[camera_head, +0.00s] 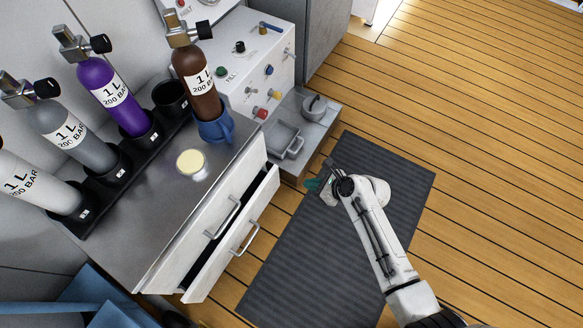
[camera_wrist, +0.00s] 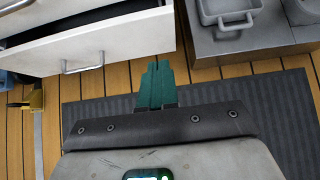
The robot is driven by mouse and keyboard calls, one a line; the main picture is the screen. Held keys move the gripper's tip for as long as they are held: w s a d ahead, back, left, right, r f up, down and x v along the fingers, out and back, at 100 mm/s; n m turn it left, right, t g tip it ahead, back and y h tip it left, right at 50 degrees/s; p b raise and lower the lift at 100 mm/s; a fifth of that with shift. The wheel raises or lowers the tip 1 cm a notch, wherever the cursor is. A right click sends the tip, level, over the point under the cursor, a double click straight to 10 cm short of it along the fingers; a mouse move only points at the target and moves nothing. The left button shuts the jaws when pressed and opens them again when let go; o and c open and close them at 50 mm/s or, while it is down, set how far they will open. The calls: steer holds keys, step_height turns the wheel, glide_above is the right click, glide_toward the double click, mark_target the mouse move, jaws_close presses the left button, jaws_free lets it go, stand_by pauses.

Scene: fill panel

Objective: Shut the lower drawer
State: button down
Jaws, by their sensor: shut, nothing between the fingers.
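The lower drawer (camera_head: 236,240) is white with a metal bar handle and stands partly pulled out of the cabinet. Its dark inside shows as a gap along the top. In the wrist view the same drawer (camera_wrist: 120,45) is at the upper left, with its handle (camera_wrist: 82,64) in front. The drawer above it (camera_head: 212,215) looks shut. My gripper (camera_head: 314,186) is shut and empty, with green fingers, over the dark mat to the right of the drawer.
A grey step (camera_head: 300,120) with a square pan (camera_head: 284,138) and a round pot (camera_head: 314,107) stands beyond the gripper.

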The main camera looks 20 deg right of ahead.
mark_target(271, 172)
steer(key=b+x, duration=0.2)
steer(key=x, duration=0.2)
steer(key=r+b+x, duration=0.1)
steer(key=b+x, duration=0.1)
steer(key=x, duration=0.2)
steer(key=w+b+x, duration=0.1)
steer(key=b+x, duration=0.2)
steer(key=x, duration=0.1)
steer(key=shift+a+r, duration=0.15)
steer(key=shift+a, duration=0.15)
steer(key=shift+w+a+r, duration=0.15)
steer(key=shift+w+a, duration=0.2)
steer(key=shift+w, duration=0.1)
steer(key=shift+w, duration=0.1)
steer(key=shift+w+a+r, duration=0.1)
steer(key=shift+w+a, duration=0.1)
steer(key=shift+w, duration=0.05)
steer(key=shift+w+a, duration=0.5)
steer(key=shift+w, duration=0.2)
